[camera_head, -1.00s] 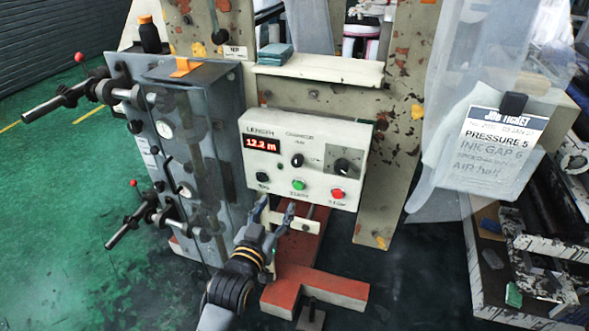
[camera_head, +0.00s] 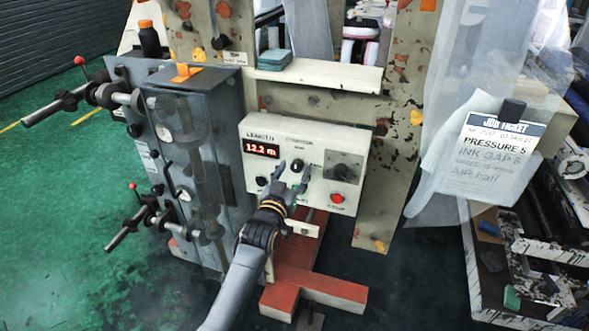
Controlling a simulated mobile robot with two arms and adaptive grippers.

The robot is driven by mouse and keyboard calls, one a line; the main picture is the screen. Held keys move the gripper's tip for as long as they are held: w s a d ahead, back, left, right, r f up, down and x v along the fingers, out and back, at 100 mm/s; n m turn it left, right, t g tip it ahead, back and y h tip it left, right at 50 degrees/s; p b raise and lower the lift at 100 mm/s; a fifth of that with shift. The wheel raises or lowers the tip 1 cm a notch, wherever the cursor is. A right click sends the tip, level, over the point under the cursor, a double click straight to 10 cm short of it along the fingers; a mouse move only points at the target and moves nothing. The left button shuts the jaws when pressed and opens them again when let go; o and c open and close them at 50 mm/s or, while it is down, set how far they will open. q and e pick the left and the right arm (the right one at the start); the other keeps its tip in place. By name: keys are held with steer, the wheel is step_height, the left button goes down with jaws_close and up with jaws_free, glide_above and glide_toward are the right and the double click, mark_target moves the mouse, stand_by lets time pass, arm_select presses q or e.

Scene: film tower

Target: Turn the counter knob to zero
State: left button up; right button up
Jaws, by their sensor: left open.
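The control box (camera_head: 322,142) has a cream front panel with a red lit display (camera_head: 261,148) at its upper left, reading about 12.2 m. A small black knob (camera_head: 297,165) sits at the middle of the panel, under a label too small to read surely. My left gripper (camera_head: 293,171) is open in front of the panel, its fingertips on either side of that knob in the picture. I cannot tell whether they touch it. My right gripper is not in view.
A red button (camera_head: 337,198) and a dark square dial (camera_head: 343,169) lie right of the knob. Another black knob (camera_head: 262,181) is at the lower left. A grey cabinet (camera_head: 197,87) with rods stands left. A job ticket (camera_head: 494,150) hangs right.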

arm_select(q)
steer(key=shift+w+d, duration=0.15)
steer(key=shift+w, duration=0.25)
jaws_close()
